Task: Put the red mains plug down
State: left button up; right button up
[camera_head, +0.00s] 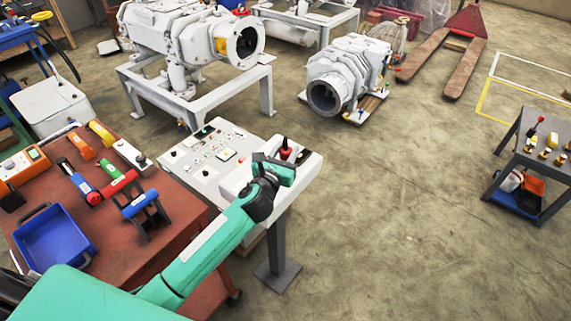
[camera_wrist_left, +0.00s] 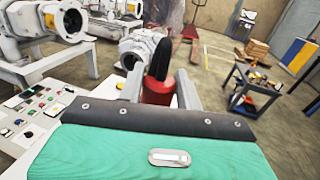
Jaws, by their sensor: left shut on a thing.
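The red mains plug (camera_head: 285,150) shows in the head view just beyond my left gripper (camera_head: 284,160), with its black end pointing up. In the left wrist view the red plug body (camera_wrist_left: 157,90) stands between the two grey fingers of my left gripper (camera_wrist_left: 158,92), and its black top (camera_wrist_left: 158,60) rises above them. My left gripper is shut on the plug, over the right part of the pale control panel. Whether the plug touches the panel is hidden by the gripper. My right gripper is in neither view.
The control panel (camera_head: 205,165) with buttons stands on a grey post. Left of it, a brown-red bench (camera_head: 115,258) carries a blue tray (camera_head: 28,266) and several tools. A small cart (camera_head: 532,165) stands at the right. The floor between is clear.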

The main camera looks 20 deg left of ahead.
pick_arm(q)
notch_tip(320, 180, down, 4)
jog(key=shift+r+b, duration=0.15)
jog(key=shift+b, duration=0.3)
jog(key=shift+f, duration=0.55)
jog(key=o, duration=1.1)
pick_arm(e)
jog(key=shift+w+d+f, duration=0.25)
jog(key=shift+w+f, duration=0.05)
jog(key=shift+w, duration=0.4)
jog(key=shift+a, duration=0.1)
